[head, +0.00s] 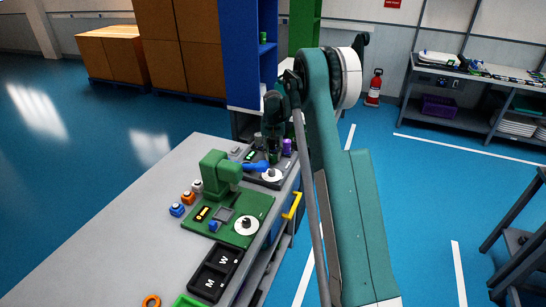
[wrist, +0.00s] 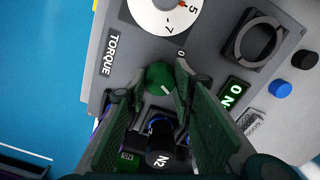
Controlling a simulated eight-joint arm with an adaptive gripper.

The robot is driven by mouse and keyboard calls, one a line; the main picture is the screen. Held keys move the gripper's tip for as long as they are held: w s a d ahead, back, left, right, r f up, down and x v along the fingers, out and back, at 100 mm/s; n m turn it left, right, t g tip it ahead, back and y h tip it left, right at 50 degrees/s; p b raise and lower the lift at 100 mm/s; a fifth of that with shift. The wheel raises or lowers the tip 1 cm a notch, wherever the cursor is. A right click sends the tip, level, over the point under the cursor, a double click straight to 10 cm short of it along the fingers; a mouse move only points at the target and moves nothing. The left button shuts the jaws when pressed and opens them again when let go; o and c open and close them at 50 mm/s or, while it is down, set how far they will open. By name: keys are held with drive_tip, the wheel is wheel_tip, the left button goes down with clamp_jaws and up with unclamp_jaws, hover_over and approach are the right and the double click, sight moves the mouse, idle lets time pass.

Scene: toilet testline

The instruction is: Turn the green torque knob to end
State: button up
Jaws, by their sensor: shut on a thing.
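The green torque knob (wrist: 158,76) sits on the dark grey panel of the torque tester (wrist: 205,57) in the wrist view. It has a pale mark on its face. My gripper (wrist: 156,88) has its two dark green fingers on either side of the knob, shut on it. A white dial (wrist: 150,12) with a red pointer and a TORQUE label (wrist: 110,50) lie beside the knob. In the head view my gripper (head: 272,152) points down over the tester at the bench's far right end, and the knob is hidden.
A black part marked N2 (wrist: 160,148) stands between the fingers, below the knob. A lit ON display (wrist: 234,93), a black ring (wrist: 254,40) and a blue button (wrist: 280,89) are nearby. The green station (head: 222,205) stands nearer on the bench (head: 120,230).

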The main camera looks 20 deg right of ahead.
sight(273, 156)
drive_tip(key=m, duration=0.5)
drive_tip(key=shift+w+m, duration=0.1)
drive_tip(key=shift+m, duration=0.2)
drive_tip(key=m, duration=0.5)
idle(0.4)
drive_tip(key=o, duration=0.9)
drive_tip(key=shift+r, duration=0.1)
wheel_tip(273, 156, up, 12)
drive_tip(key=shift+b, duration=0.3)
